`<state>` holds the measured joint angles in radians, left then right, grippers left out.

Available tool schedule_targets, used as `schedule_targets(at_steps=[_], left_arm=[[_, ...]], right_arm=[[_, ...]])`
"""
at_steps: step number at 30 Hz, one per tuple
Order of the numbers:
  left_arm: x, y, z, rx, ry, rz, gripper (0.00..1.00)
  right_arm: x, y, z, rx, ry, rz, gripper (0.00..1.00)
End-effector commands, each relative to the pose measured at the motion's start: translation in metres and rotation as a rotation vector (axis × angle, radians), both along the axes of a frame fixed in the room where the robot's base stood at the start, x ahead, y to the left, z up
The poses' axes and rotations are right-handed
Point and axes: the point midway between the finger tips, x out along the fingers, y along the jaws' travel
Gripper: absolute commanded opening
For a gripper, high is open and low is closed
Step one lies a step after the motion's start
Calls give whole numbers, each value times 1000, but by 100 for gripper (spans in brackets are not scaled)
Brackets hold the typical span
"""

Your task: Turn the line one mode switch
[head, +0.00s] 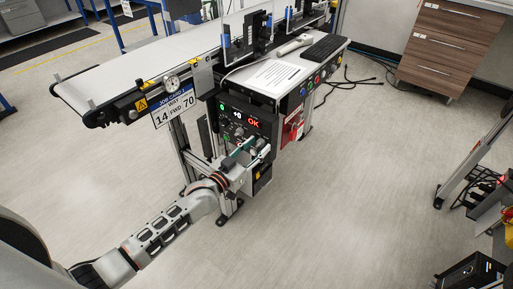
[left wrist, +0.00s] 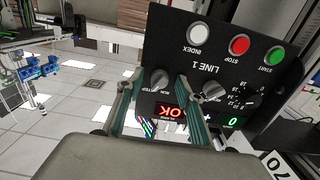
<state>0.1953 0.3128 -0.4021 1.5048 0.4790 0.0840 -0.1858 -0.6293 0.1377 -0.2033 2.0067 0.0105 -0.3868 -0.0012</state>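The LINE 1 control panel (head: 238,121) is on the front of the conveyor stand. It appears upside down in the left wrist view (left wrist: 215,65). The mode switch (left wrist: 160,80) is a grey knob beside RUN and STEP lettering; its exact setting is hard to read. My left gripper (left wrist: 155,76) is open, with one finger on each side of this knob and a visible gap to it. In the head view my left gripper (head: 250,150) is at the panel's lower part and hides the knob. My right gripper is not in view.
A white INDEX button (left wrist: 200,35), red STOP button (left wrist: 239,44) and green START button (left wrist: 275,56) share the panel. A red switch box (head: 293,126) stands right of the panel.

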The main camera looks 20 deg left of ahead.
Motion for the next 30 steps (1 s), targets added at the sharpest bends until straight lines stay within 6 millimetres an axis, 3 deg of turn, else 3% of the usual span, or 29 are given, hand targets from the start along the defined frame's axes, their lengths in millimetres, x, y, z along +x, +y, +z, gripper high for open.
schedule_targets(at_steps=[6,11,22,30], left_arm=[[0,0,0,0,0,0,37],[0,0,0,0,0,0,0],[0,0,1,-30,12,0,0],[0,-1,2,-172,63,-1,0]], right_arm=[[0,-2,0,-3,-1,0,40],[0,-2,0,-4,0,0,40],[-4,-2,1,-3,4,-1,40],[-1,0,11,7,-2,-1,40]])
